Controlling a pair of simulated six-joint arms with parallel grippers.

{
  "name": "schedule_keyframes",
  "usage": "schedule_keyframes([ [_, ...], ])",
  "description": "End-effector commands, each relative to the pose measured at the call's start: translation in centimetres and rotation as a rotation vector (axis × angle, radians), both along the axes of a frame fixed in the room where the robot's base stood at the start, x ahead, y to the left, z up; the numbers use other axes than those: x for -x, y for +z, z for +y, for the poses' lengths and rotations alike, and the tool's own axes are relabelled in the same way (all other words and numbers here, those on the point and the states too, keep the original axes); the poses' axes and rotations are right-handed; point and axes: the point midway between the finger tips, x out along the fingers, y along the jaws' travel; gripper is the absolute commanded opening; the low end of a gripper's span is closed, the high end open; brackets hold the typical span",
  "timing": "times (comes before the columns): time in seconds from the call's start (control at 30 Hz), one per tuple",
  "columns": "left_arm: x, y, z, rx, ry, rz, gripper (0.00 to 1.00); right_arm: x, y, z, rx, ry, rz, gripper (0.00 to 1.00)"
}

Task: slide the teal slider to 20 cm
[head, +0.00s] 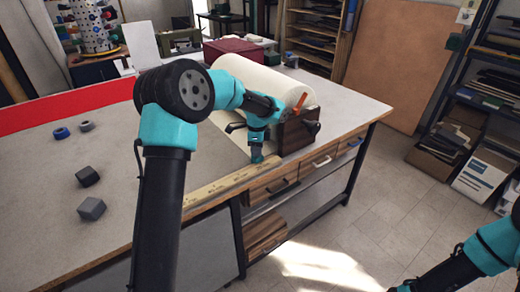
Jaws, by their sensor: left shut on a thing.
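A pale wooden ruler (222,186) with printed marks lies along the table's front edge. The small teal slider (257,154) is at the far part of the ruler, near the roll holder. My left gripper (256,143) points down and is shut on the slider. The fingertips are small and partly blend with the slider's teal colour.
A large cream roll (275,82) in a dark wooden holder (300,130) stands right beside the gripper. Grey blocks (88,176) and a blue ring (61,133) lie on the table's left. A red box (233,50) stands at the back.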

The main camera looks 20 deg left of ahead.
Motion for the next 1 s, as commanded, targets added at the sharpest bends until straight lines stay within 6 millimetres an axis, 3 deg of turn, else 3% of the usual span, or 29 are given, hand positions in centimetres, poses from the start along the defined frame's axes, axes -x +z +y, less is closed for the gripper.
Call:
schedule_keyframes([
  [0.13, -0.4, 0.1, -0.2, 0.001, -0.002, -0.015, 0.0, 0.0, 0.0, 0.0, 0.0, 0.0, 0.0, 0.83],
  [0.17, -0.4, 0.1, -0.2, 0.001, -0.002, -0.015, 0.32, 0.0, 0.0, 0.0, 0.0, 0.0, 0.0, 0.83],
  [0.4, -0.3, 0.1, -0.1, 0.001, -0.002, -0.012, 0.55, 0.0, 0.0, 0.0, 0.0, 0.0, 0.0, 0.83],
  [0.77, -0.3, 0.5, -0.1, 0.001, -0.001, -0.009, 0.56, 0.0, 0.0, 0.0, 0.0, 0.0, 0.0, 0.83],
  [1.0, -0.3, 3.2, -0.1, 0.0, -0.001, -0.011, 0.56, 0.0, 0.0, 0.0, 0.0, 0.0, 0.0, 0.83],
])
